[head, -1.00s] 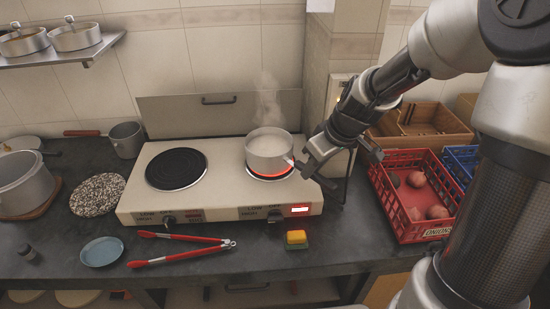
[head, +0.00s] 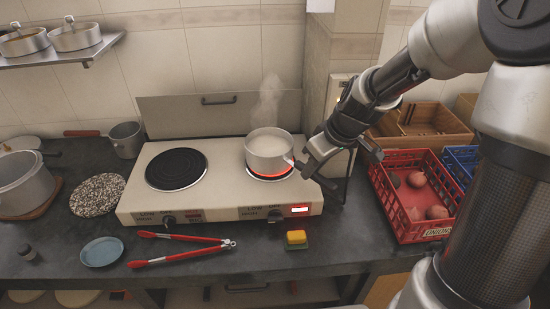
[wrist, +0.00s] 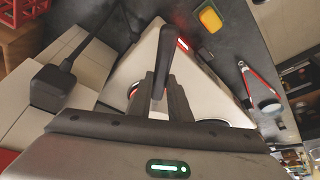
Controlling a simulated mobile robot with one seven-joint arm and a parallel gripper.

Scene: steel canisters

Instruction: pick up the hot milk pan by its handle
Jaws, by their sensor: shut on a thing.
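The hot milk pan (head: 268,152), grey metal with pale milk in it, stands upright on the right burner (head: 270,173), which glows red-orange. Steam rises from it. My gripper (head: 304,166) is at the pan's right side in the head view, shut on its handle, which it mostly hides there. In the wrist view the dark handle (wrist: 165,55) stands out between the two fingers of my gripper (wrist: 162,95). The pan's body is largely hidden behind my gripper in that view. I see no gap between pan and burner.
The left burner (head: 176,168) of the white hotplate (head: 215,200) is bare and dark. In front are red-handled tongs (head: 185,251), a yellow-and-green block (head: 296,240) and a blue dish (head: 102,251). A red crate (head: 405,210) stands right; a speckled round board (head: 97,194) lies left.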

